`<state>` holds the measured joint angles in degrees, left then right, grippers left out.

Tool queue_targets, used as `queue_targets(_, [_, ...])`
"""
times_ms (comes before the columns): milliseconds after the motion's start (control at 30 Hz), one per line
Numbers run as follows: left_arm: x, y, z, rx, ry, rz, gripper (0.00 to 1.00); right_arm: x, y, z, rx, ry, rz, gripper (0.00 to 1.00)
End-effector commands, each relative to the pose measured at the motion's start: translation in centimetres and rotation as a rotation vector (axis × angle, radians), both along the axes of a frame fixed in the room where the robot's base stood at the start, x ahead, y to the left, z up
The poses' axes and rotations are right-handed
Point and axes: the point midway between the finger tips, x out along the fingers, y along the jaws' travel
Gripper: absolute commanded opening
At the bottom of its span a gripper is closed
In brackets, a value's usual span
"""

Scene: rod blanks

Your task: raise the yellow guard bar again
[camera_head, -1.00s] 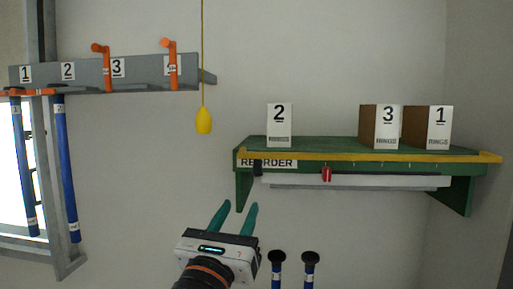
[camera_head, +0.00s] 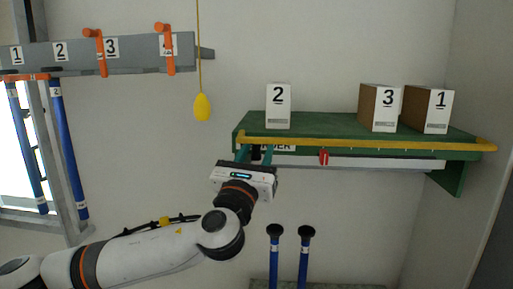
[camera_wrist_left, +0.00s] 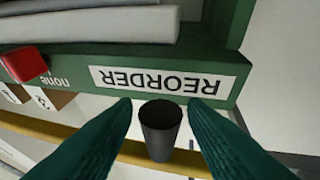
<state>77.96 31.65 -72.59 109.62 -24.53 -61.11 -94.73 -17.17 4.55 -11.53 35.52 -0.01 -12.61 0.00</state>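The yellow guard bar (camera_head: 365,146) runs along the front edge of the green shelf (camera_head: 330,125). In the left wrist view the bar (camera_wrist_left: 62,132) crosses behind my fingers. A dark cylindrical knob (camera_wrist_left: 160,128) stands out in front of the bar, between my two teal fingers. My left gripper (camera_head: 256,153) is at the shelf's left front end, with its fingers open on either side of the knob. Gaps show between fingers and knob. Whether the knob is fixed to the bar I cannot tell. My right gripper is not in view.
White-faced boxes numbered 2 (camera_head: 278,106), 3 (camera_head: 384,108) and 1 (camera_head: 436,110) stand on the shelf. A red clip (camera_head: 324,157) sits below its front edge. A yellow pull (camera_head: 202,107) hangs left. Blue rods (camera_head: 68,150) hang at far left; two more (camera_head: 274,260) stand below.

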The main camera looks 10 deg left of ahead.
Motion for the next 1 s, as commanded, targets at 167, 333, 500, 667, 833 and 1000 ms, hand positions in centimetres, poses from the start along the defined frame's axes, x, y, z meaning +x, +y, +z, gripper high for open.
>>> queue_targets(167, [0.00, -0.01, -0.03, 0.000, 0.000, 0.000, 0.39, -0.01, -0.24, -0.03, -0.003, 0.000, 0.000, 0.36])
queue_targets(333, [0.00, 0.01, -0.04, 0.000, 0.000, 0.000, 0.14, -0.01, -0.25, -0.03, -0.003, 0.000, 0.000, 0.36])
queue_targets(500, [-0.01, 0.02, -0.03, 0.000, 0.000, 0.000, 0.00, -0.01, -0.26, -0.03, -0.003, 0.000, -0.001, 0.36])
queue_targets(667, [-0.05, 0.04, 0.06, 0.000, 0.012, 0.000, 0.00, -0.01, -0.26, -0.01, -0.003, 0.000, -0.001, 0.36])
queue_targets(833, [-0.23, 0.01, 0.33, 0.000, 0.067, -0.001, 0.00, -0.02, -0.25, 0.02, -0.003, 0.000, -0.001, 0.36])
queue_targets(1000, [-0.52, 0.01, 0.88, -0.001, 0.175, -0.001, 0.00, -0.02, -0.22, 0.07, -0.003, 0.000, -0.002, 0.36])
